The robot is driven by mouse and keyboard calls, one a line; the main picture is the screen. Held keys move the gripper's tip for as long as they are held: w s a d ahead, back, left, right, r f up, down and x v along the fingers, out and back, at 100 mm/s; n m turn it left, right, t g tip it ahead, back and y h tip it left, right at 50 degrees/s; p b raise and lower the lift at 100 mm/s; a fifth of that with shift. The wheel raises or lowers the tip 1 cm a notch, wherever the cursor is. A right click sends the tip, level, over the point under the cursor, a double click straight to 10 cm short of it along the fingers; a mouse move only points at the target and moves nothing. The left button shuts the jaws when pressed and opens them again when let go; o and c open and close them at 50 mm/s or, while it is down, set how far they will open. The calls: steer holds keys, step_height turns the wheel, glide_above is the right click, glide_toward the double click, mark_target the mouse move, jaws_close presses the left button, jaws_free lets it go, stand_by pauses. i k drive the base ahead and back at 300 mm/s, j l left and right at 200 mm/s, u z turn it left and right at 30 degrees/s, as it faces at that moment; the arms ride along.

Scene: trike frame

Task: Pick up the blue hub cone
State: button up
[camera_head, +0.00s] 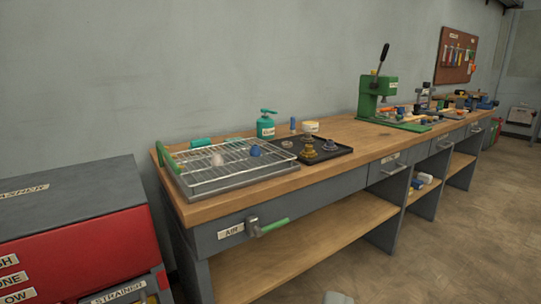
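A small blue rounded piece (255,150), which looks like the blue hub cone, rests on the wire rack (215,178) at the left end of the wooden workbench. It is small in view, so its exact shape is hard to tell. A pale pinkish piece (217,160) sits on the same rack to its left.
A black tray (335,155) with brass and grey parts lies right of the rack. A green press (376,96) stands farther right. A red-grey cabinet (80,230) is at left. Floor at right is clear.

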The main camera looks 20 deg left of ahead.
mark_target(255, 151)
steer(key=i+j, duration=0.6)
steer(key=i+j+z, duration=0.15)
steer(key=i+j, duration=0.45)
